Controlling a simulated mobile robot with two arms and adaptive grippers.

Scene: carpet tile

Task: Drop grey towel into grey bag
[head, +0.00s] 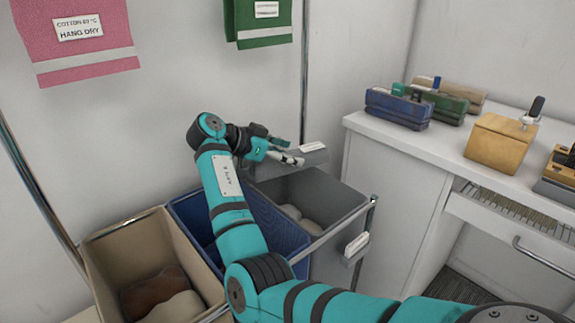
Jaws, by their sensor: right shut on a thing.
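My right gripper (285,153) reaches in on my teal arm and is shut on the grey towel (312,160). The towel is a small grey piece with a pale label, partly hidden by the fingers. It is held above the back part of the grey bag (345,222). The grey bag is open at the top, the rightmost of three bags in a metal-framed rack, with pale rounded things inside. My left gripper is not in view.
The blue bag (182,207) is in the middle, partly behind my arm, and the tan bag (105,255) is at left. Pink (75,35) and green (258,20) towels hang behind. A white counter (450,145) with boxes stands at right.

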